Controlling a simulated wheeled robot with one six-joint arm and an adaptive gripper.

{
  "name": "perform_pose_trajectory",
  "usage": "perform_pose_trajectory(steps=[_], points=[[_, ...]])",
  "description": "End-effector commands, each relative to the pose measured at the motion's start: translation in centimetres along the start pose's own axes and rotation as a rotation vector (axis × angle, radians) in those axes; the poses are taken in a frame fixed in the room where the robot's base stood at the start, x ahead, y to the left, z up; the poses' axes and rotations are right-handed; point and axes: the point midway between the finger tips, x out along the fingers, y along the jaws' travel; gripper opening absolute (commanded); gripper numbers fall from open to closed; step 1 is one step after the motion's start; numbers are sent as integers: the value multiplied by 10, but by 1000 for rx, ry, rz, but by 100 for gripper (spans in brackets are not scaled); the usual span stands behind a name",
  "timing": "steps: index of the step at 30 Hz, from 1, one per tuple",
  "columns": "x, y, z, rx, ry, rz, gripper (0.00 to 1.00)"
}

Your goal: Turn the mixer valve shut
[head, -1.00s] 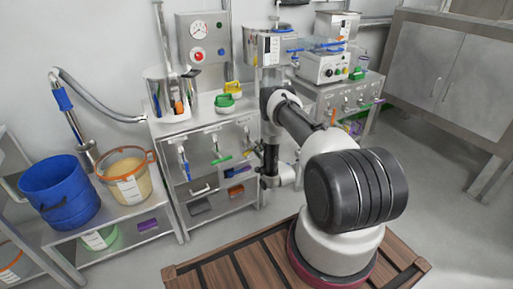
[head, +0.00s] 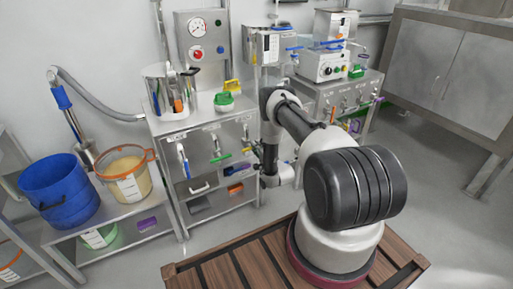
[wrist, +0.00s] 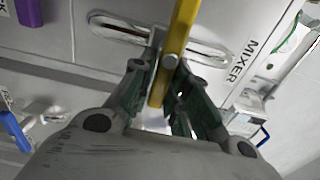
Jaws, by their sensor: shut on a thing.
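The mixer valve's yellow handle (wrist: 181,28) runs up and down through the middle of the wrist view, in front of a pale panel. It crosses a long slotted plate (wrist: 120,30) at a steep angle. The label MIXER (wrist: 242,61) is on the panel to its right. My gripper (wrist: 164,72) has its dark green fingers closed on the two sides of the handle. The lower end of the handle lies between the fingers. In the head view the yellow handle (head: 247,150) is small, at the right of the cabinet front, with my wrist close beside it.
In the wrist view a purple handle (wrist: 35,30) and a blue handle (wrist: 14,130) are at the left, and another blue handle (wrist: 263,136) at the right. The head view shows a green handle (head: 218,156), a blue bucket (head: 58,190) and a wooden pallet (head: 235,270).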

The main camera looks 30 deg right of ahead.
Motion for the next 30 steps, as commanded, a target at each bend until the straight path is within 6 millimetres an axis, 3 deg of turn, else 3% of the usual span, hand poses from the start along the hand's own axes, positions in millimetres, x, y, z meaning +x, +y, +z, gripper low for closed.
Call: perform_pose_trajectory(steps=[1, 4, 16, 20, 30], points=[[-1, 2, 0, 0, 1, 4, 19], [-1, 2, 0, 0, 1, 3, 37], [-6, 1, 0, 0, 1, 3, 37], [-27, 2, -1, 1, 3, 5, 37], [-99, 1, -1, 1, 3, 4, 37]])
